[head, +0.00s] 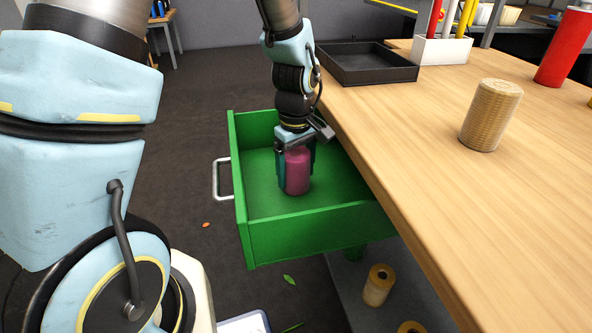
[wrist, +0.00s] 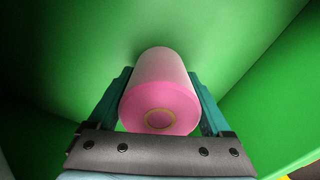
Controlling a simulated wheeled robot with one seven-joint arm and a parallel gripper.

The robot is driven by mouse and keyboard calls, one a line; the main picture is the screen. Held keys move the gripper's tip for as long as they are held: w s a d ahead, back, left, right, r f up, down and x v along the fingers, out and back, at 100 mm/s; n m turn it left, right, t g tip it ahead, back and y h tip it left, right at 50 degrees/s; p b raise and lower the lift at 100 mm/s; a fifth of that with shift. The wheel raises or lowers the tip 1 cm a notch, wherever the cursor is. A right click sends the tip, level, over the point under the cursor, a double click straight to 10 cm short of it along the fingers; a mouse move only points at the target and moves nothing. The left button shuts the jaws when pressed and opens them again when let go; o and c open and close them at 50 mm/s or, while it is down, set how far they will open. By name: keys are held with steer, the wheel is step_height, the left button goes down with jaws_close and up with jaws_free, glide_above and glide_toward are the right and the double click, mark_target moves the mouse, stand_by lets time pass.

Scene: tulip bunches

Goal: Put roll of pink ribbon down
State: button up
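The roll of pink ribbon (head: 297,172) is upright inside the open green drawer (head: 262,240). My gripper (head: 296,165) reaches down from above with one finger on each side of the roll. In the wrist view, the pink roll (wrist: 160,100) lies between the two teal fingers (wrist: 160,112), which look closed against its sides. The drawer's green floor (wrist: 90,40) is behind it. The roll's bottom looks at or very near the drawer floor; I cannot tell for sure whether it touches.
The wooden table (head: 430,150) is right of the drawer. It bears a black tray (head: 366,66), a tan roll (head: 490,115), a white holder (head: 440,50) and a red cylinder (head: 564,48). The drawer is otherwise empty where visible. A yellowish roll (head: 378,285) stands on a lower shelf.

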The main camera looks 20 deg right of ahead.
steer(key=shift+o, duration=1.3)
steer(key=shift+r, duration=0.1)
step_height(320, 180, up, 12)
steer(key=shift+r+p, duration=0.1)
steer(key=shift+p, duration=0.95)
steer(key=w+a+m+t, duration=0.1)
steer(key=a+m, duration=0.3)
steer(key=a, duration=2.2)
steer(key=shift+w+a+f+t, duration=0.15)
steer(key=shift+w+f+t, duration=0.15)
steer(key=shift+f, duration=0.1)
